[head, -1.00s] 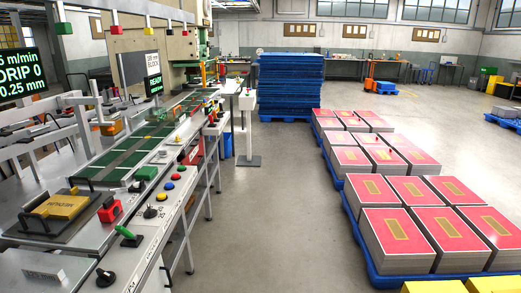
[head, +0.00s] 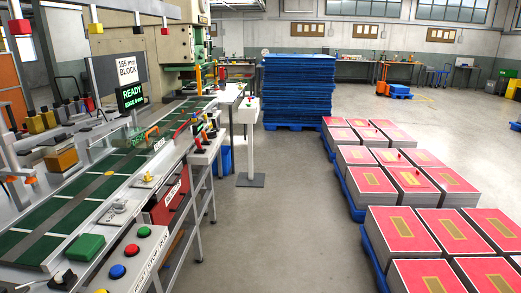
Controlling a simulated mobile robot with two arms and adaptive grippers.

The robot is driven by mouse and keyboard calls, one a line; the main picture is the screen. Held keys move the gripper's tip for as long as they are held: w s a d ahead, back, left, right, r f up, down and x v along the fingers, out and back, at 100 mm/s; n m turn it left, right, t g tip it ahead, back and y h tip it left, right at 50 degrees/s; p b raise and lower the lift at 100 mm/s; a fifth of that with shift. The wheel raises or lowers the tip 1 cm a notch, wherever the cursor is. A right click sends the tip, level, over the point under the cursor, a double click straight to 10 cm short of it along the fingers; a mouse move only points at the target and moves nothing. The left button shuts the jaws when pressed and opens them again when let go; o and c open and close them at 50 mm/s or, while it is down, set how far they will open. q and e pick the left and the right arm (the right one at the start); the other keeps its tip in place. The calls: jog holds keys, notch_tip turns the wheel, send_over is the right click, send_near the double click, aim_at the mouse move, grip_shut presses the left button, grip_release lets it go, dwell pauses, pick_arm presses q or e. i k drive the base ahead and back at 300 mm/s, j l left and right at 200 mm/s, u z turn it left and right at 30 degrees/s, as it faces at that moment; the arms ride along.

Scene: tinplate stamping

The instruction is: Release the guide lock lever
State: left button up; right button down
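Neither of my grippers is in view. I cannot tell for certain which part is the guide lock lever. Along the right rail of the green conveyor (head: 72,208) there are several small controls. A metal knob or clamp (head: 118,206) sits on the near part of the rail, and another small fitting with a yellowish top (head: 147,178) sits farther along. A thin red curved handle (head: 181,128) stands near the far part of the rail. Small red and orange handles (head: 206,134) stand on a box beside it. Their lock states are too small to tell.
A panel with green, red and blue buttons (head: 118,271) is at the near right of the line. A green block (head: 85,248) lies near the conveyor's close end. A READY screen (head: 132,96) stands behind. Open floor (head: 270,235) separates the line from pallets of red-topped stacks (head: 400,232).

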aim_at(205, 139)
jog(key=i+u, duration=0.1)
jog(key=i, duration=0.45)
jog(key=i+l+u, duration=0.15)
jog(key=i, duration=0.35)
jog(key=i+l+u, duration=0.1)
jog(key=i, duration=0.45)
jog(key=i+l+u, duration=0.25)
jog(key=i+u, duration=0.2)
jog(key=i+l+u, duration=0.9)
jog(key=k, duration=0.05)
